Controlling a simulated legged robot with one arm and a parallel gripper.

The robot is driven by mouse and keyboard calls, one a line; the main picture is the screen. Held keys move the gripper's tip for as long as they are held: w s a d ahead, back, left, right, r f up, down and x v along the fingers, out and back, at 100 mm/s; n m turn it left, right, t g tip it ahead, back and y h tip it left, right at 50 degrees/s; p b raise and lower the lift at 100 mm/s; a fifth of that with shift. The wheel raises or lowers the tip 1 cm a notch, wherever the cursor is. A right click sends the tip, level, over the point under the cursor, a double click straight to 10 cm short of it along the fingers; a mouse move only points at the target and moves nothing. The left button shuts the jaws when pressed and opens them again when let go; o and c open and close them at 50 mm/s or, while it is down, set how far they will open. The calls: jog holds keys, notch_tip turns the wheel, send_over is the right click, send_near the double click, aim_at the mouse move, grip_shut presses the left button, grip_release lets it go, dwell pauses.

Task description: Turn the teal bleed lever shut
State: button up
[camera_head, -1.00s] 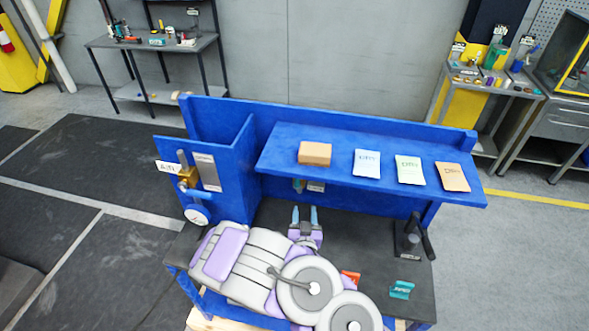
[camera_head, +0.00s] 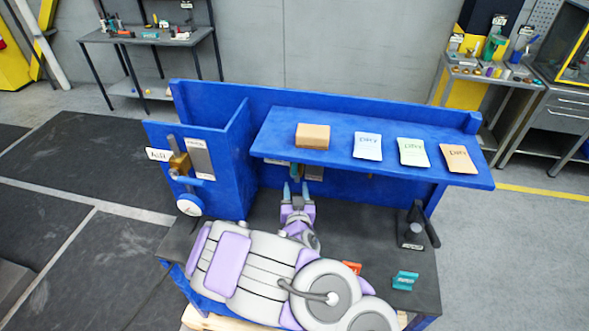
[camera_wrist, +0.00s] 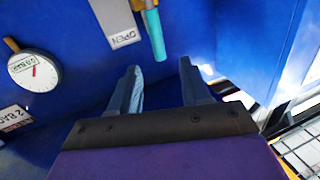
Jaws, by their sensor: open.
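The teal bleed lever (camera_wrist: 155,35) hangs from the blue back panel in the wrist view, pointing down beside an OPEN label (camera_wrist: 123,39). Its upper end is cut off by the frame's top edge. My gripper (camera_wrist: 158,84) is open and empty; its two fingers are spread with bare blue panel between them. The lever's lower end lies just beyond the fingertips, roughly in line with the gap, and no contact shows. In the head view my gripper (camera_head: 296,190) points at the back panel below the shelf, which hides most of the lever.
A round gauge (camera_wrist: 34,70) is left of the lever. The blue shelf (camera_head: 340,135) overhangs my gripper and carries a brown box (camera_head: 313,136) and several packets. A brass valve (camera_head: 179,164) is on the left panel. A black stand (camera_head: 413,228) stands on the right of the bench.

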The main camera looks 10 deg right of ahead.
aim_at(296, 165)
jog(key=shift+w+d+b, duration=0.3)
jog(key=shift+w+b, duration=0.15)
jog(key=shift+b, duration=1.75)
jog(key=w+b, duration=0.1)
jog(key=w, duration=0.2)
jog(key=w+d+b, duration=0.1)
jog(key=w+b, duration=0.1)
jog(key=w, duration=0.2)
jog(key=w+b, duration=0.2)
jog(key=w, duration=0.1)
jog(key=shift+w+d, duration=0.25)
jog(key=shift+w+r, duration=0.15)
jog(key=shift+w, duration=0.4)
grip_shut()
